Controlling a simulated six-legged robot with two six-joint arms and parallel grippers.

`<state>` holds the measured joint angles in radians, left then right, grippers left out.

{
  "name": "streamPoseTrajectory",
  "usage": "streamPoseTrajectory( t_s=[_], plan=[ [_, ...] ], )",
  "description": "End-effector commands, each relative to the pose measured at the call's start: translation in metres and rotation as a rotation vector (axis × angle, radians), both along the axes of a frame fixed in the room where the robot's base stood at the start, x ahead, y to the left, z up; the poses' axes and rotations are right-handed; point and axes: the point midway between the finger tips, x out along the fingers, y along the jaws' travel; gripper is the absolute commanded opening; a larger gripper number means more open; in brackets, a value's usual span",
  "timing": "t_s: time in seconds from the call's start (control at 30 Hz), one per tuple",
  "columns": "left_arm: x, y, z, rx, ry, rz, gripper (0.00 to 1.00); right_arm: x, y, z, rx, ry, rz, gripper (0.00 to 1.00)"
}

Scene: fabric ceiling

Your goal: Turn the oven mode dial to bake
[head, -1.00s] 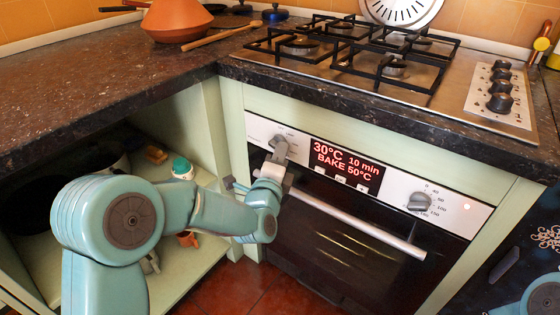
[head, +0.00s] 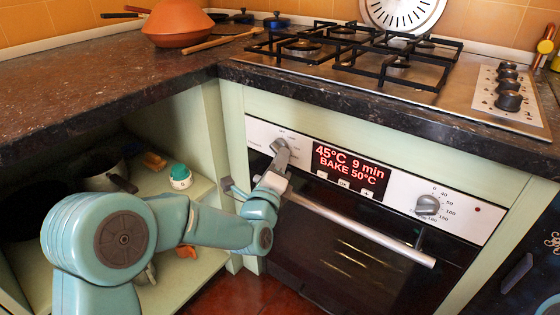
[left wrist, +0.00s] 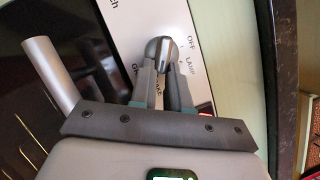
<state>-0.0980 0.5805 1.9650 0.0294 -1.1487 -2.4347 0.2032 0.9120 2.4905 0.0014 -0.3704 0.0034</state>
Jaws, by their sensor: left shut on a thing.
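The oven mode dial (head: 279,149) is a grey knob at the left end of the white oven panel (head: 400,178). My left gripper (head: 277,166) reaches it from below and is shut on it. In the left wrist view, the two fingers (left wrist: 163,84) lie on either side of the dial (left wrist: 160,49). Labels OFF and LAMP show beside it; the lettering nearer the fingers is partly covered. The oven display (head: 348,170) reads 45°C, 9 min, BAKE 50°C. My right gripper is not in view.
A temperature dial (head: 428,205) and a red light (head: 477,209) are at the panel's right. The oven handle (head: 360,228) runs below the panel. The counter edge (head: 350,115) overhangs above. An open shelf at the left holds a white-and-green timer (head: 180,177) and pans.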

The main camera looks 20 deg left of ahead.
Motion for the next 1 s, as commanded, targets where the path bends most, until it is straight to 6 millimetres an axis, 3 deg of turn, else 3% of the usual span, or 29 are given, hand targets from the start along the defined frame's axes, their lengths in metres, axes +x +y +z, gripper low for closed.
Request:
streamPoseTrajectory(
  t_s=[0.07,0.1,0.17,0.67,0.77,1.0],
  plan=[
    [0.002,0.002,0.006,-0.001,-0.014,0.006,0.0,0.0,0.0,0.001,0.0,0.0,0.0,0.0],
    [0.002,0.002,0.006,-0.001,-0.014,0.006,0.22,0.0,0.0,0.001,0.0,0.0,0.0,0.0],
    [0.002,0.002,0.006,-0.001,-0.014,0.006,0.41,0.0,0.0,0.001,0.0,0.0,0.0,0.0],
    [-0.007,0.001,0.002,-0.001,-0.006,0.002,0.41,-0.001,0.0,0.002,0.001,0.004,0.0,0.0],
    [-0.024,0.001,-0.001,-0.001,-0.005,0.002,0.41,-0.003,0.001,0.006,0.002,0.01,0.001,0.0],
    [-0.088,0.001,-0.014,-0.002,-0.003,0.003,0.41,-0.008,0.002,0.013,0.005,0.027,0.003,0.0]
  ],
)
